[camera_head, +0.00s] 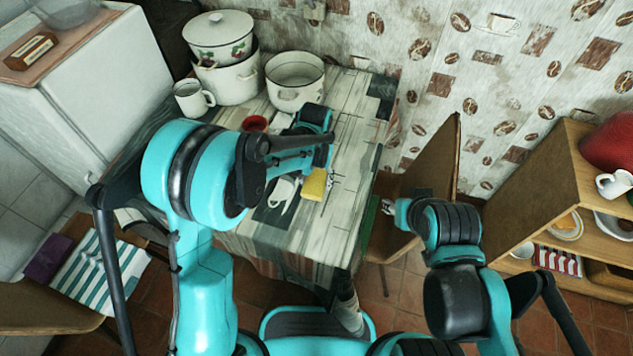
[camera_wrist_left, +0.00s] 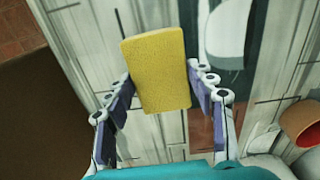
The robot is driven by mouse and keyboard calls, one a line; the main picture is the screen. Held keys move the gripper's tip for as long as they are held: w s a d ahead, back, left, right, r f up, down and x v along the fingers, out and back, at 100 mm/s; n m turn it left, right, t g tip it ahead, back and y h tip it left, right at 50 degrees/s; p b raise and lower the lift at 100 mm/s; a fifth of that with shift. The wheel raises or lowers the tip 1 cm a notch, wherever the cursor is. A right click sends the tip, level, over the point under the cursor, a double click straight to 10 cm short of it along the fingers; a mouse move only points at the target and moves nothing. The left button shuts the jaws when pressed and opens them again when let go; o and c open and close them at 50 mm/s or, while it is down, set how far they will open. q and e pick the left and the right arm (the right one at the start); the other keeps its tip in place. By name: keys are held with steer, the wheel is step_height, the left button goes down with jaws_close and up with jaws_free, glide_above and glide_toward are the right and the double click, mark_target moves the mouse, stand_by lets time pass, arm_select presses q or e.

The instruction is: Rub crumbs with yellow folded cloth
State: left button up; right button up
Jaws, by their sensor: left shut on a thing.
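The yellow folded cloth (camera_head: 315,184) is over the patterned table (camera_head: 321,237), towards its right side. In the left wrist view the cloth (camera_wrist_left: 157,65) stands out from between the fingers of my left gripper (camera_wrist_left: 160,92), which is shut on it. My left gripper (camera_head: 321,168) is partly hidden by its own arm in the head view. I cannot tell whether the cloth touches the tabletop. I cannot make out any crumbs. My right gripper (camera_head: 396,210) is beside the table's right edge, away from the cloth; its fingers are too small to read.
A lidded pot (camera_head: 219,38) on another pot (camera_head: 228,79), an open pot (camera_head: 295,80) and a white mug (camera_head: 193,98) stand at the back. A small red vessel (camera_head: 255,123) is near my left arm. A wooden shelf (camera_head: 565,170) is at right. The front tabletop looks clear.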

arm_select(q)
step_height(320, 180, up, 3)
steer(key=shift+w+f+p, duration=0.15)
steer(key=shift+f+p, duration=0.05)
steer(key=shift+p, duration=0.6)
steer(key=shift+r+p, duration=0.8)
steer(key=shift+r, duration=0.45)
